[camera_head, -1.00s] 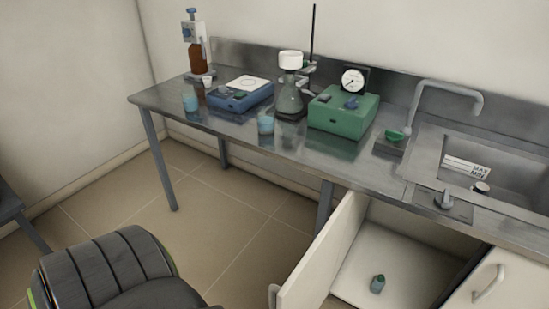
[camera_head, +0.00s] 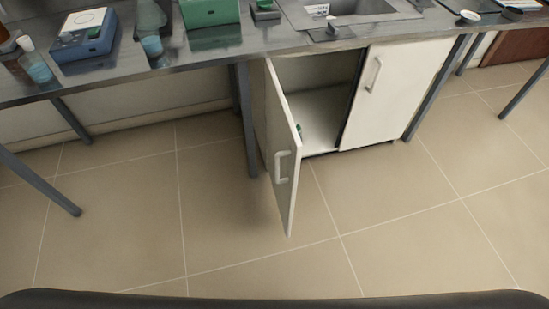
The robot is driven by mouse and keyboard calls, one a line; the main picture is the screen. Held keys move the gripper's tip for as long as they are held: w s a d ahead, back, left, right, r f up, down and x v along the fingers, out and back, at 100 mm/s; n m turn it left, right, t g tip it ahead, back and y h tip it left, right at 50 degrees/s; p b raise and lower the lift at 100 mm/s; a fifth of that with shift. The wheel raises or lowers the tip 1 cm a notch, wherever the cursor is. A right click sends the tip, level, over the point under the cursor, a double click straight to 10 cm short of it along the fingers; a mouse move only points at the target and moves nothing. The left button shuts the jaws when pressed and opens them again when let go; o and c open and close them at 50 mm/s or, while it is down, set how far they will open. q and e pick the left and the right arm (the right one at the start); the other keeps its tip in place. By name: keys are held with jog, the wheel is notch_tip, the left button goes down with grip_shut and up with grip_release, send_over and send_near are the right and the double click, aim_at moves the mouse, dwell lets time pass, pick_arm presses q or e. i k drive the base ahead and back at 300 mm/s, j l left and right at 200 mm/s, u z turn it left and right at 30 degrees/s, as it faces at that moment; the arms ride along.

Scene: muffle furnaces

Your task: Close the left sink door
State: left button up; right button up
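The left sink door (camera_head: 281,155) is white and stands wide open, swung out toward me from its left edge. Its pale handle (camera_head: 283,167) is near the door's free edge. The open cabinet (camera_head: 318,118) behind it shows a pale floor and a small green-topped item (camera_head: 299,130), partly hidden by the door. The right sink door (camera_head: 393,92) is shut and has its own handle (camera_head: 374,75). Neither of my grippers is in view.
A steel counter (camera_head: 215,60) with a sink (camera_head: 345,12) runs above the cabinet. A blue device (camera_head: 84,42), a cup (camera_head: 36,68) and a green box (camera_head: 210,12) stand on it. Table legs (camera_head: 246,120) flank the cabinet. The tiled floor (camera_head: 400,240) before it is clear.

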aim_at(285, 146)
jog(key=i+j+z, duration=0.35)
jog(key=j, duration=0.25)
jog(key=i+j+z, duration=0.15)
jog(key=j, duration=0.2)
jog(key=i, duration=0.05)
